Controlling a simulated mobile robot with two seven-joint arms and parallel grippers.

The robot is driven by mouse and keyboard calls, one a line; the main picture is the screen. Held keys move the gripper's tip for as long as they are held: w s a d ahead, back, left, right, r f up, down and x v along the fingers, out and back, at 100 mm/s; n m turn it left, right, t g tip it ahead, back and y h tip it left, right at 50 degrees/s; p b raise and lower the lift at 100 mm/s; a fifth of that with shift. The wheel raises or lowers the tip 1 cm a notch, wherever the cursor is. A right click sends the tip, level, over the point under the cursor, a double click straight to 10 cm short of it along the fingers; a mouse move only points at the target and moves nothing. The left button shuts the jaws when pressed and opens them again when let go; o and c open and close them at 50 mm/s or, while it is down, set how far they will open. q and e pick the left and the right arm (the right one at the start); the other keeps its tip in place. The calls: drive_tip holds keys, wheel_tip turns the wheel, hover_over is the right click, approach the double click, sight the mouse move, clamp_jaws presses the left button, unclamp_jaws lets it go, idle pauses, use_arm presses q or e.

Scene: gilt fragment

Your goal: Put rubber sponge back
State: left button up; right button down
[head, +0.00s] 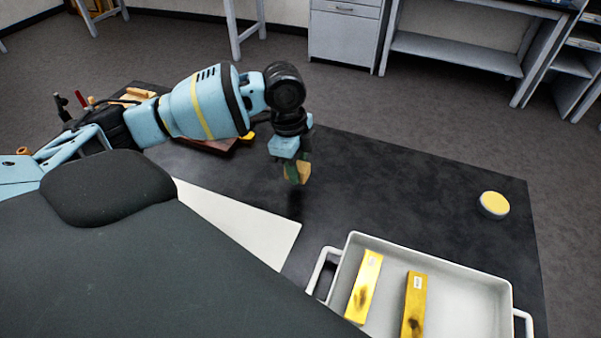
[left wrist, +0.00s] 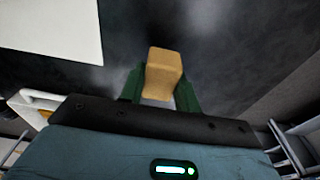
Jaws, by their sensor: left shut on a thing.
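The rubber sponge, a small tan block, is held in my left gripper (head: 291,170) above the dark table. It shows at the fingertips in the head view (head: 303,173). In the left wrist view the sponge (left wrist: 164,68) sits between the two green fingers of the left gripper (left wrist: 160,88), which are shut on it, and its far end sticks out past them. The gripper points down, with dark tabletop beneath. My right gripper is not in view.
A white tray (head: 462,268) with two gilt strips (head: 365,285) stands at the front right. A round yellow-topped pot (head: 494,204) is at the right edge. A white sheet (head: 235,222) lies left of centre. Items behind my arm are partly hidden. The table's middle is clear.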

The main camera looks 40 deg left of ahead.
sight(300, 175)
use_arm(q)
drive_tip(key=shift+w, duration=0.1)
drive_tip(key=shift+w+f, duration=0.1)
drive_tip(key=shift+w, duration=0.35)
drive_tip(key=shift+f, duration=1.65)
drive_tip(key=shift+f, duration=0.1)
drive_tip(key=o, duration=0.8)
drive_tip(key=shift+o, duration=0.7)
